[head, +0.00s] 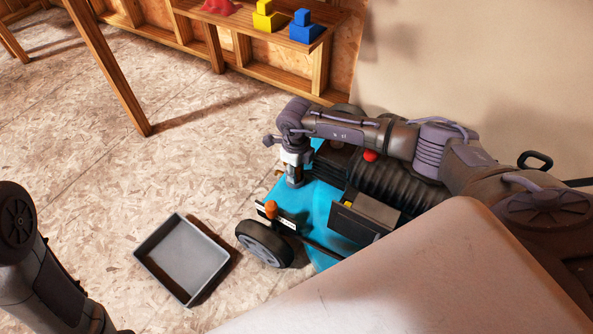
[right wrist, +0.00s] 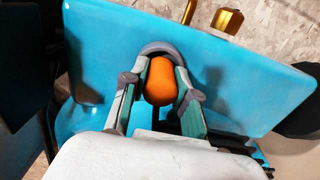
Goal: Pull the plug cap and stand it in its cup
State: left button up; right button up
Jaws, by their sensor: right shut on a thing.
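The plug cap (right wrist: 161,82), orange and rounded, sits between the fingers of my right gripper (right wrist: 160,75) in the right wrist view, and the gripper is shut on it. A dark grey curved rim shows just beyond the cap. I cannot tell whether the cap is still seated. In the head view the right gripper (head: 294,180) points down at the blue mower deck (head: 322,182) and hides the cap. I cannot make out the cup for certain. My left gripper is out of view.
A small orange-brown piece (head: 270,208) stands on a bracket by the mower's wheel (head: 264,244). A grey tray (head: 221,249) lies on the floor to its left. A black box (head: 365,216) and a red knob (head: 370,156) are close to my right arm.

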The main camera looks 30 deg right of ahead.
jog(key=shift+s+d+f, duration=0.1)
jog(key=shift+s+f, duration=0.2)
jog(key=shift+f, duration=0.4)
jog(key=o, duration=1)
jog(key=shift+f, duration=0.2)
jog(key=shift+r, duration=0.15)
